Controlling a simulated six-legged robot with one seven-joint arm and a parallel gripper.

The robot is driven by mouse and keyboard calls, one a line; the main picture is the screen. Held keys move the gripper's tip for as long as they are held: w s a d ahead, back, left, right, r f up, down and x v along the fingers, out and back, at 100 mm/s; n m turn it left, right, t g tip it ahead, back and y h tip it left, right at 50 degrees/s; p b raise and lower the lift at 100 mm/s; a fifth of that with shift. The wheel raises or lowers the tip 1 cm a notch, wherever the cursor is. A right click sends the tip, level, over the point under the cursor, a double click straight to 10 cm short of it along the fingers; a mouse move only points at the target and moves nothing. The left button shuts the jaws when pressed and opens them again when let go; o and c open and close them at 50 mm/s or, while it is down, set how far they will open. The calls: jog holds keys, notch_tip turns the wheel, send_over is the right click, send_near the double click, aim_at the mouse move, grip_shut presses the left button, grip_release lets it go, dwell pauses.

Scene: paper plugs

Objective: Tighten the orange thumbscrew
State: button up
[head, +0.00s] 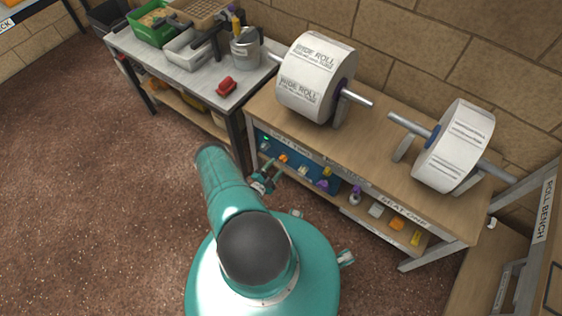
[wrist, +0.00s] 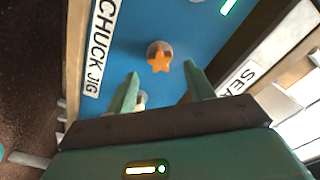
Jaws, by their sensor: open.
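The orange thumbscrew (wrist: 159,61) has a star-shaped head on a round grey base, on a blue panel (wrist: 205,38). In the wrist view it lies just beyond my gripper (wrist: 161,82), roughly between the lines of the two fingers. The fingers are apart, with nothing held between them. In the head view a small orange spot (head: 283,158), which looks like the thumbscrew, shows on the blue panel under the bench top. My gripper (head: 270,177) is in front of it there, partly hidden by my arm.
A "CHUCK JIG" label (wrist: 102,40) edges the panel. The wooden bench (head: 390,140) carries two paper rolls (head: 318,80) (head: 460,142). Its lower shelf holds small parts, including an orange piece (head: 397,222). A metal-topped table (head: 222,88) stands left. Floor at left is clear.

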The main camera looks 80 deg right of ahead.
aim_at(281, 161)
jog(key=shift+d, duration=0.1)
jog(key=shift+x, duration=1.9)
jog(key=c, duration=0.9)
jog(key=shift+c, duration=0.2)
jog(key=shift+m, duration=0.3)
